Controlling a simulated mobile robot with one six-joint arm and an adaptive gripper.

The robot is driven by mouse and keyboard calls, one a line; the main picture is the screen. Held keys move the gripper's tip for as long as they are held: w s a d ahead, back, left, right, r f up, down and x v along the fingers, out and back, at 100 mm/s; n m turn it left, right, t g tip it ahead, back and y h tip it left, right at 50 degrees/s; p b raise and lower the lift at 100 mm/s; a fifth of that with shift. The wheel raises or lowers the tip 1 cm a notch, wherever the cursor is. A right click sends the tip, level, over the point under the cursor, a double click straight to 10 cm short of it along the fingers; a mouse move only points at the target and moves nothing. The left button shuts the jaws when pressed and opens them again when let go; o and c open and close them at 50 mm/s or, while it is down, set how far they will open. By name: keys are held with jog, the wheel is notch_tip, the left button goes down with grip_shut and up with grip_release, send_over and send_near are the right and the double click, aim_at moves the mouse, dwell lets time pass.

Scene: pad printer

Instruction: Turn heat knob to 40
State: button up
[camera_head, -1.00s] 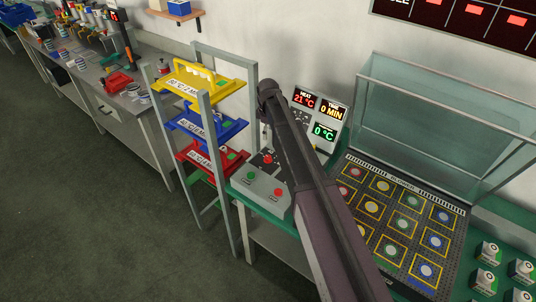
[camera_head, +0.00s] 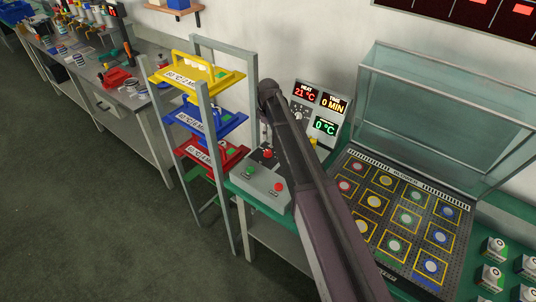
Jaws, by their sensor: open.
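The heat display (camera_head: 304,92) glows red and reads 21 °C, on a tilted light panel behind the green bench. A round grey knob (camera_head: 300,115) sits just below it, close to the edge of my arm; its pointer and scale are too small to read. My dark arm (camera_head: 325,205) runs up from the bottom across the panel's left side and ends in a rounded joint left of the displays.
The time display (camera_head: 334,103) reads 0 MIN and a green display (camera_head: 325,127) reads 0 °C. A grey button box (camera_head: 262,185) stands at the bench front. A rack (camera_head: 232,215) holds yellow, blue and red trays at left. A clear hood (camera_head: 450,100) stands open over the dark printed bed at right.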

aim_at(268, 151)
jog(key=shift+f+b, duration=4.95)
jog(key=shift+f, duration=0.3)
grip_shut()
